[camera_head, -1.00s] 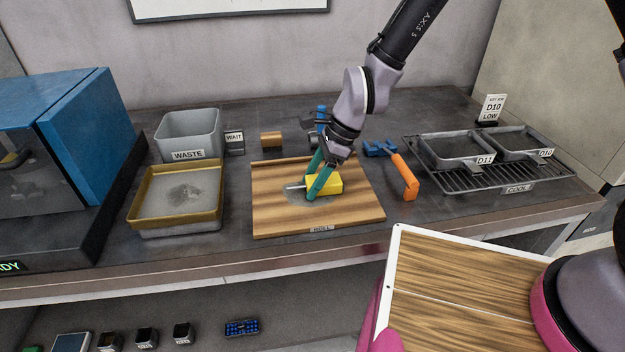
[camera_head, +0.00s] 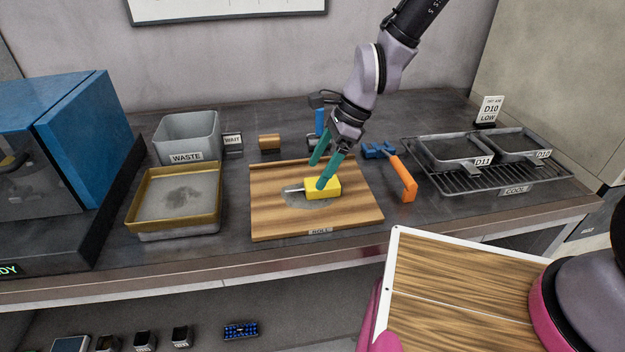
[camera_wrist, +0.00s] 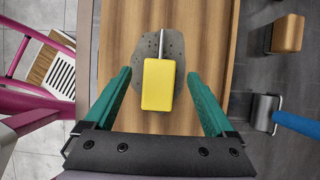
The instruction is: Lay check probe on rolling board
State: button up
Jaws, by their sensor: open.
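The check probe (camera_head: 322,188) has a yellow block body and a thin metal tip pointing left in the head view. It lies on the wooden rolling board (camera_head: 350,213), labelled ROLL, over a grey speckled patch (camera_head: 297,200). In the wrist view the probe (camera_wrist: 158,85) lies between my fingers, its tip pointing up the picture over the grey patch (camera_wrist: 174,50). My gripper (camera_head: 320,172) is open, its teal fingers spread just above the probe. In the wrist view both fingers of my gripper (camera_wrist: 158,97) stand clear of the yellow body, with gaps on each side.
Left of the board are a sieve tray (camera_head: 146,216) and a grey WASTE bin (camera_head: 188,135). Behind it are a wooden block (camera_head: 269,141) and a blue-handled roller (camera_head: 320,122). An orange-handled tool (camera_head: 403,181) and a rack (camera_head: 468,182) with two pans stand right.

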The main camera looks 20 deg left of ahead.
jog(key=v, duration=0.7)
jog(key=shift+r, duration=0.1)
dwell(1.1)
